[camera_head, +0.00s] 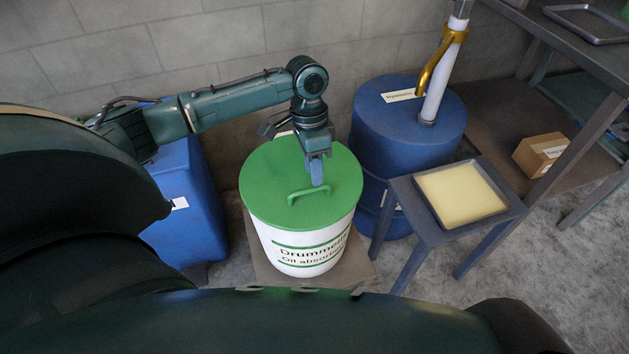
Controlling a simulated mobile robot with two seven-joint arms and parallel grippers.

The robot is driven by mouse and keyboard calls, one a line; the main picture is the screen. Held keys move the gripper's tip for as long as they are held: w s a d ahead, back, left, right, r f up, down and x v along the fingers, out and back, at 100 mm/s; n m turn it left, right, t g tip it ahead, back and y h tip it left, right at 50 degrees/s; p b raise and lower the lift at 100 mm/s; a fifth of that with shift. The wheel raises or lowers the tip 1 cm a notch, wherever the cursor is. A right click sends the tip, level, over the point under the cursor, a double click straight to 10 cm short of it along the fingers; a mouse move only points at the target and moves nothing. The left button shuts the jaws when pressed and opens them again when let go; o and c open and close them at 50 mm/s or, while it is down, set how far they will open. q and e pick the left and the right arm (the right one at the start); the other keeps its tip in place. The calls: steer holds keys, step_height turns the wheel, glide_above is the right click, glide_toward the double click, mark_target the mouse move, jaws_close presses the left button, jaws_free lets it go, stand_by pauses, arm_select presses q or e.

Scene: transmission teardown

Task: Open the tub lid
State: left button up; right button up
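A green bar handle (309,192) rises from the lid's middle. My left gripper (317,178) points down over the lid, just behind the handle. Its fingers overlap in this view, so their gap does not show. I cannot tell whether they touch the handle. My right gripper is not in view.
A blue drum (405,135) with a white and gold pump (440,75) stands behind right. A small table (480,235) holds a tray (462,193) at right. A blue container (180,225) is at left. A cardboard box (540,153) sits on a low shelf.

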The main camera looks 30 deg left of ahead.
arm_select(q)
steer(key=shift+s+d+f+b, duration=0.1)
steer(key=shift+d+f+b, duration=0.05)
steer(key=shift+f, duration=0.7)
steer(key=shift+s+d+f+b, duration=0.1)
steer(key=shift+f+b, duration=0.05)
steer(key=shift+f, duration=0.7)
jaws_close()
